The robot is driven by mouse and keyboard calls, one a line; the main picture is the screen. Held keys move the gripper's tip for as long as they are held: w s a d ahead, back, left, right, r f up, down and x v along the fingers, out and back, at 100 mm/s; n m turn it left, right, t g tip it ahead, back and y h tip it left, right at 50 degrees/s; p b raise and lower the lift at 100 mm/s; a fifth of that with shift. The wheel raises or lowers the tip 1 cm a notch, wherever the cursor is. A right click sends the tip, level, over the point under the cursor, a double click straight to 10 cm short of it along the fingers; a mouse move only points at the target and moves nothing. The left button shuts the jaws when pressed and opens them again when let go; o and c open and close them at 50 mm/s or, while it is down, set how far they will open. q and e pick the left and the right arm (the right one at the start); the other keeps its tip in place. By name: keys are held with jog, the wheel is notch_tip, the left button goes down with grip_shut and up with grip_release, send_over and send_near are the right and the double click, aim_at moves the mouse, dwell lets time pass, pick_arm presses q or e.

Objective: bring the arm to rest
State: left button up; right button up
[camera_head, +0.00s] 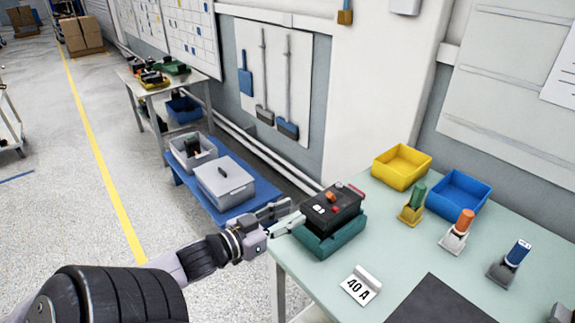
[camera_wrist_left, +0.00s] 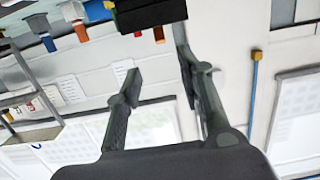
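The black breaker (camera_head: 333,208) with red, orange and white parts on top sits in a green holder (camera_head: 330,243) at the left end of the pale green table. My left gripper (camera_head: 284,218) reaches in from the left, its fingertips close to the breaker's left side; I cannot tell whether they touch it. In the left wrist view my left gripper (camera_wrist_left: 156,58) has its fingers spread apart with nothing between them. The dark box of the breaker (camera_wrist_left: 150,14) shows past the fingertips at the top. My right gripper is in neither view.
On the table (camera_head: 300,272) stand a yellow bin (camera_head: 401,167), a blue bin (camera_head: 457,194), green, orange and blue-handled pieces in stands, a "40 A" card (camera_head: 360,285) and a dark mat (camera_head: 440,303). Grey bins (camera_head: 224,183) rest on a blue bench. Open floor lies left.

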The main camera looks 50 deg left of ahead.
pick_arm(q)
jog(key=shift+f, duration=0.1)
dwell(0.7)
jog(key=s+d+f+n+g+y, duration=0.1)
jog(key=s+d+f+g, duration=0.15)
jog(key=f, duration=0.35)
jog(key=s+d+f+g+y, duration=0.2)
jog(key=f+g, duration=0.1)
jog(key=f, duration=0.3)
jog(key=s+d+f+m+g+h, duration=0.1)
jog(key=s+d+f+g, duration=0.1)
jog(key=s+d+g, duration=0.4)
jog(key=s+d+f+m+g+h, duration=0.1)
jog(key=s+d+f+g, duration=0.15)
jog(key=s+d, duration=0.45)
jog(key=s+f+x, duration=0.1)
jog(key=s+x, duration=0.1)
jog(key=x, duration=1)
jog(key=s+d+x, duration=0.1)
jog(key=s+x, duration=0.2)
jog(key=x, duration=0.9)
jog(key=s+a+f+g, duration=0.1)
jog(key=s+a+f, duration=0.2)
jog(key=s+f, duration=1.4)
jog(key=shift+f+m+g, duration=0.3)
jog(key=shift+f+g, duration=0.1)
jog(key=shift+f, duration=0.3)
